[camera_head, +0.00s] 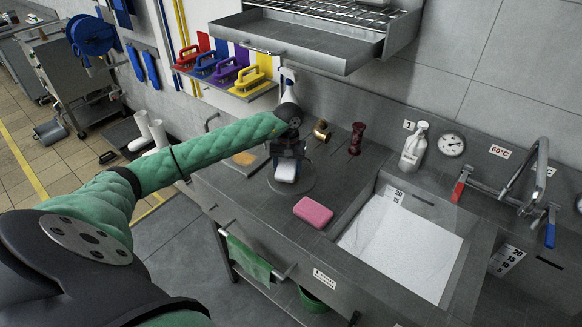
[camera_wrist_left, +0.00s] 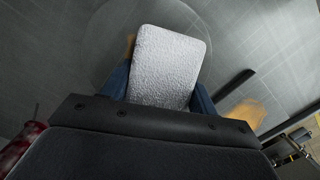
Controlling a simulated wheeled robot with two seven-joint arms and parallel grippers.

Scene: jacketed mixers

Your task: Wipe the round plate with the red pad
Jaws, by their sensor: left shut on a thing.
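My left gripper (camera_head: 286,158) is shut on a pale grey-white textured pad (camera_head: 285,172). The pad (camera_wrist_left: 168,65) also shows in the left wrist view between two blue fingers. The round plate (camera_head: 304,185) is a flat grey disc on the counter, directly below the gripper; its faint rim (camera_wrist_left: 90,42) shows in the wrist view. I cannot tell whether the pad touches the plate. A pink-red pad (camera_head: 313,212) lies on the counter in front of the plate, apart from the gripper. My right gripper is not in view.
A sink (camera_head: 400,240) is at the right, with a tap (camera_head: 540,170) behind it. A white spray bottle (camera_head: 413,147), a red turned object (camera_head: 357,138) and a brass fitting (camera_head: 322,130) stand along the back. Coloured brushes (camera_head: 225,70) sit on a wall shelf.

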